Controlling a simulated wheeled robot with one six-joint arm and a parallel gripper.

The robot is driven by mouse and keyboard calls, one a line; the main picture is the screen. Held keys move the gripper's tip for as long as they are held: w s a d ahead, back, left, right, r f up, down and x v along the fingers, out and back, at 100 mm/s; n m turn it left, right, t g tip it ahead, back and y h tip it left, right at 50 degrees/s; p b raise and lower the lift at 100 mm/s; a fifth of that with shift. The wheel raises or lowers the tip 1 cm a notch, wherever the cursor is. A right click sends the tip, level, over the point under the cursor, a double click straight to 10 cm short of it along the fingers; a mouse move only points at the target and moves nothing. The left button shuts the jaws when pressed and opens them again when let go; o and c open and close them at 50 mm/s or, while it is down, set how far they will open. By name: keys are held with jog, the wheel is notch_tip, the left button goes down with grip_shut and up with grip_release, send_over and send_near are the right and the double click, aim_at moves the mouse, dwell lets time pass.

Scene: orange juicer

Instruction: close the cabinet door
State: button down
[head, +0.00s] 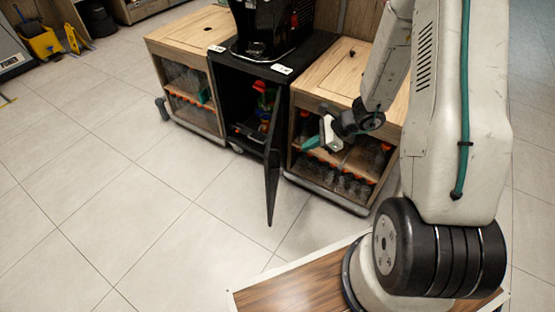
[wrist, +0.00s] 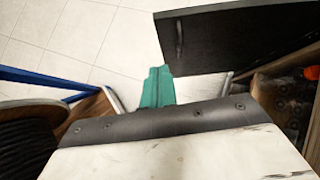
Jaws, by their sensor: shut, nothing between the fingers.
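The black cabinet (head: 235,90) stands in the middle, and its black door (head: 272,172) is swung wide open, sticking out toward the front from the right side of the opening. My gripper (head: 311,142) has teal fingers and is shut and empty, just right of the door, in front of the right wooden cabinet. In the wrist view the teal fingers (wrist: 158,88) point toward the lower edge of the door (wrist: 235,42). The door's outer face with its dark handle (wrist: 180,38) shows there. I cannot tell whether the fingers touch the door.
Wooden cabinets stand on both sides, the left one (head: 190,75) and the right one (head: 345,165), with bottles and oranges inside. A black juicer (head: 270,30) stands on top of the black cabinet. Colourful items (head: 264,98) are inside it. The tiled floor (head: 110,170) at left is clear.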

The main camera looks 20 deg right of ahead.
aim_at(280, 160)
jog(key=shift+m, duration=0.5)
jog(key=x, duration=1.3)
jog(key=shift+w, duration=0.2)
jog(key=shift+w+a, duration=0.25)
jog(key=shift+a, duration=0.15)
jog(key=shift+w+a, duration=0.1)
